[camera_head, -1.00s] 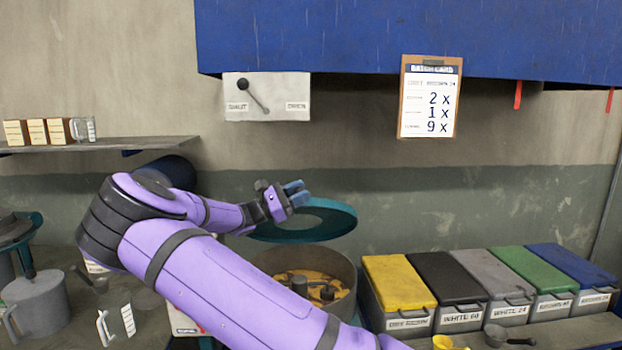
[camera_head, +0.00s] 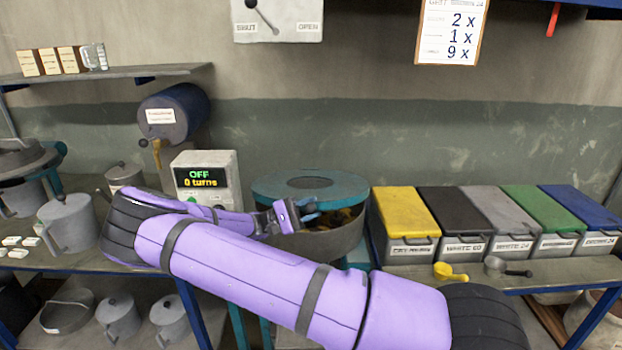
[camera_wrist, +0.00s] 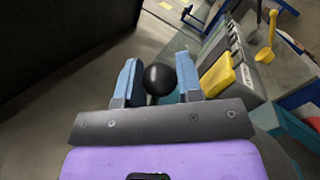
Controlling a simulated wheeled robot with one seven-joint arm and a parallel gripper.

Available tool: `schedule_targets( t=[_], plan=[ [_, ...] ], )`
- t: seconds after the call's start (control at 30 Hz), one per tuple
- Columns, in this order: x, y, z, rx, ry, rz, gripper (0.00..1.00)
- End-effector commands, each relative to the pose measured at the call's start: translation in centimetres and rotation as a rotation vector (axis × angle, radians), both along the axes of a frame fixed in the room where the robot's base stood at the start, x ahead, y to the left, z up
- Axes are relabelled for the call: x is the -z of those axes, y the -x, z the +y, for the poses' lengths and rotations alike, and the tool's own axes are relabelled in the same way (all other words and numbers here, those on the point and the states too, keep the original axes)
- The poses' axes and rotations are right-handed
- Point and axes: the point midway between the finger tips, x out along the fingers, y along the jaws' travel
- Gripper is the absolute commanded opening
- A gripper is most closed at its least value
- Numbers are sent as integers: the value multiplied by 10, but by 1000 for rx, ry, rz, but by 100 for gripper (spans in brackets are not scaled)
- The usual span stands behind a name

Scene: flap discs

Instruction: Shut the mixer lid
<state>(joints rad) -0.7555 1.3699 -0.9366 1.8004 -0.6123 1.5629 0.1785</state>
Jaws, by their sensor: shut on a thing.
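The teal mixer lid (camera_head: 347,190) is tilted low over the grey mixer drum (camera_head: 338,243) in the head view. A gap at the front still shows orange material inside. My gripper (camera_head: 308,212) is at the lid's front edge, in front of the drum opening. In the wrist view, the blue fingers of my gripper (camera_wrist: 158,76) are closed on a round black knob (camera_wrist: 159,79). The knob is hidden in the head view, so its joint to the lid cannot be seen.
A control box (camera_head: 207,180) reading "OFF, 0 turns" stands left of the drum. Lidded bins, yellow (camera_head: 408,212) to blue, stand close on the right. A yellow scoop (camera_head: 449,272) lies before them. A wall panel (camera_head: 278,22) marked SHUT and OPEN is above.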

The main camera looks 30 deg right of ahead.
Motion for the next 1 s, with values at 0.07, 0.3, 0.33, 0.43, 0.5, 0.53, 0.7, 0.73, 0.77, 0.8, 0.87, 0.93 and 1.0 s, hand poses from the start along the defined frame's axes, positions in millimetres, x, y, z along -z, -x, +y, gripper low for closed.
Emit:
schedule_targets(
  t=[0.07,0.3,0.33,0.43,0.5,0.53,0.7,0.73,0.77,0.8,0.87,0.93,1.0],
  plan=[
    [17,1,2,-4,18,-28,0],
    [44,6,5,-5,51,-83,0],
    [46,7,5,-3,53,-85,0],
    [50,8,6,-2,57,-92,0],
    [51,8,6,-2,58,-94,0],
    [51,8,6,-2,58,-94,0],
    [51,9,6,-1,57,-94,0],
    [51,9,6,-1,57,-94,0],
    [51,9,6,-1,58,-94,0],
    [50,9,6,-1,58,-94,36],
    [50,9,6,0,57,-93,50],
    [50,9,6,0,57,-93,59],
    [50,9,6,1,58,-93,59]
  ],
)
